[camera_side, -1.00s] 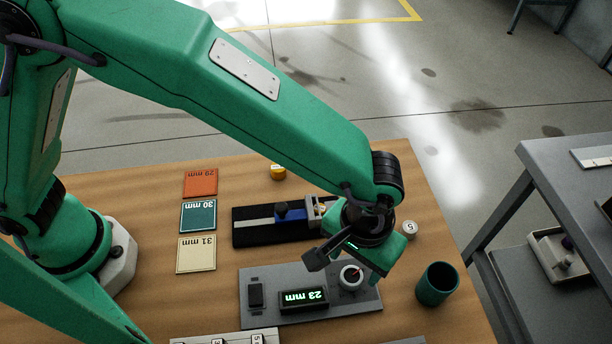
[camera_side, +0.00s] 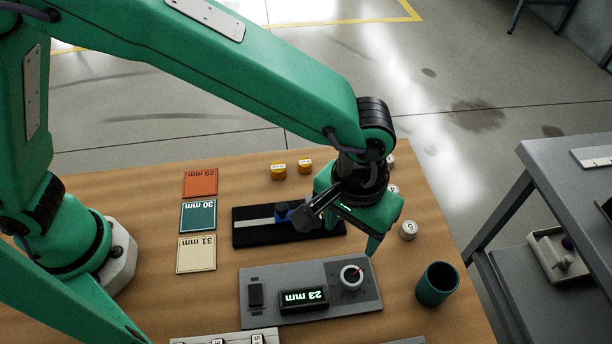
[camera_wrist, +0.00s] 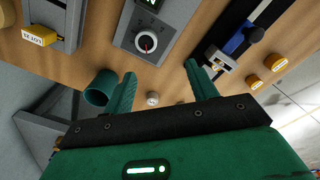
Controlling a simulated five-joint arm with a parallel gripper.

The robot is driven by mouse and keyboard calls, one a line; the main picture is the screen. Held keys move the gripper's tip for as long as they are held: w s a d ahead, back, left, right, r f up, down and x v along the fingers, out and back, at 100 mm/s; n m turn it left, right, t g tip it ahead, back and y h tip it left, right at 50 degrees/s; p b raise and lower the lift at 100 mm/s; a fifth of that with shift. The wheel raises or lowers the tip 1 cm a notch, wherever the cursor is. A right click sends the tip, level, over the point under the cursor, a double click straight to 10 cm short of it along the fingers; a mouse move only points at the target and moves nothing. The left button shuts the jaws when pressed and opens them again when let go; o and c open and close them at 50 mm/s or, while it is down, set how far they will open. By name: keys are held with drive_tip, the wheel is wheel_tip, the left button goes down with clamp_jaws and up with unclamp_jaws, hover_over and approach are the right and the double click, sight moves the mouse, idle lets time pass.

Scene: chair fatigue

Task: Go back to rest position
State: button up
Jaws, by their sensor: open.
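My gripper (camera_side: 350,222) hangs above the wooden table, between the black slide fixture and the grey control box. In the wrist view my gripper (camera_wrist: 158,85) shows two green fingers spread apart with nothing between them. The dial also shows in the wrist view (camera_wrist: 146,42), clear of the fingers. The slide fixture (camera_side: 250,238) has a blue block (camera_side: 283,213), partly hidden by my gripper.
A green cup (camera_side: 437,284) stands near the table's right edge, beside a numbered white cylinder (camera_side: 408,230). Two yellow cylinders (camera_side: 278,171) stand at the back. Orange (camera_side: 200,187), teal (camera_side: 198,224) and cream (camera_side: 196,262) cards lie left of the fixture. A grey side bench (camera_side: 565,150) stands right.

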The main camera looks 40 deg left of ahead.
drive_tip(key=w+a+r+t, duration=0.1)
drive_tip(key=w+a+r, duration=0.3)
drive_tip(key=a+r, duration=0.5)
drive_tip(key=s+a+r+t, duration=0.1)
drive_tip(key=s+a+r, duration=0.1)
drive_tip(key=a, duration=0.8)
drive_tip(key=s+a+r+t, duration=0.1)
drive_tip(key=a+r+t, duration=0.15)
drive_tip(key=a, duration=0.75)
drive_tip(key=s+a, duration=0.7)
drive_tip(key=a, duration=0.1)
drive_tip(key=shift+a+n+t, duration=0.3)
drive_tip(key=shift+t, duration=0.15)
drive_tip(key=shift+d, duration=0.1)
